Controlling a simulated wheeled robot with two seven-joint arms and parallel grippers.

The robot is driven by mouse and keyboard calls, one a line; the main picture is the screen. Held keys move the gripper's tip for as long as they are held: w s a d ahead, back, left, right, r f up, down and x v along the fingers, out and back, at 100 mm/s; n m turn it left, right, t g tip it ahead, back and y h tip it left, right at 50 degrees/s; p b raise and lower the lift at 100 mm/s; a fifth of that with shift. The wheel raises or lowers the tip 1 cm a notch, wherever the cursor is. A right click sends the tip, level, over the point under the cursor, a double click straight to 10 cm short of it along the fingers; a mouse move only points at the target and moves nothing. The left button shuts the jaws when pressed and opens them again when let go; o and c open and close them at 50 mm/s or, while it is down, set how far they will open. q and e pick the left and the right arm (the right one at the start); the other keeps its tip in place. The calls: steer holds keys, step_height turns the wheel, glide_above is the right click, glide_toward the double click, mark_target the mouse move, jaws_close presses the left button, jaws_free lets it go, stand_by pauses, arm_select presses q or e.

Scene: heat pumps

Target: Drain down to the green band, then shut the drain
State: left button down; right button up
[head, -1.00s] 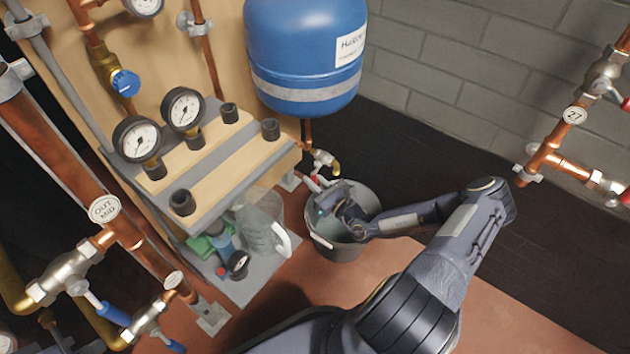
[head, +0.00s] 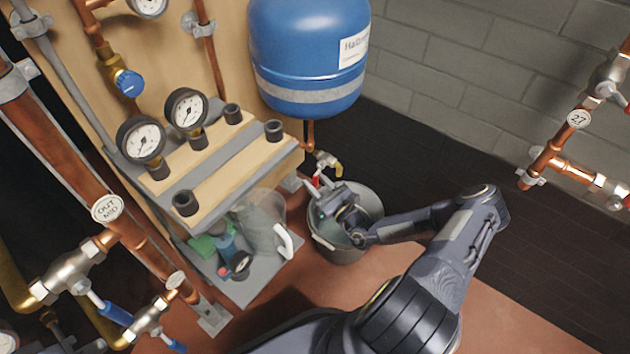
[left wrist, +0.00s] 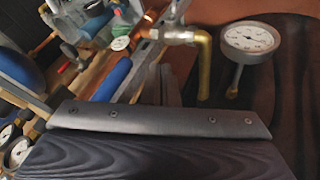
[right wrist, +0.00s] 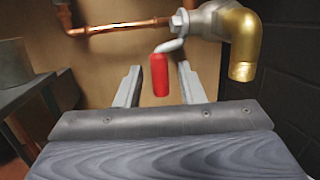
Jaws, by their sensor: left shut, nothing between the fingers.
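The drain valve is under the blue expansion vessel (head: 308,55), with a brass spout (right wrist: 244,45) pointing down. Its red lever handle (right wrist: 160,74) hangs down in the right wrist view; it also shows small in the head view (head: 316,181). My right gripper (right wrist: 160,85) is open, its fingers on either side of the red handle; contact cannot be told. No water stream is visible at the spout. Pressure gauges (head: 141,138) and (head: 186,109) stand on the bench; no green band can be made out. My left gripper (left wrist: 170,85) is shut and empty, away from the drain.
A grey bucket (head: 347,254) stands on the floor beneath the drain. A clear jug (head: 262,225) and small items sit on the grey tray (head: 250,288) beside it. Copper pipes with blue-handled valves (head: 118,314) crowd the left. A dial gauge (left wrist: 249,38) shows in the left wrist view.

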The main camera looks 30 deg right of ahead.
steer(key=p+v, duration=0.2)
steer(key=v, duration=0.5)
steer(key=shift+s, duration=0.1)
steer(key=shift+c, duration=0.2)
stand_by(1.5)
steer(key=w, duration=0.2)
steer(key=w+r+g, duration=0.1)
steer(key=w, duration=0.1)
steer(key=w+a+g+p, duration=0.1)
steer(key=w, duration=0.1)
steer(key=shift+w+r, duration=0.1)
steer(key=shift+r, duration=0.3)
steer(key=shift+w+a+r, duration=0.1)
steer(key=shift+w+a, duration=0.1)
steer(key=shift+w, duration=0.5)
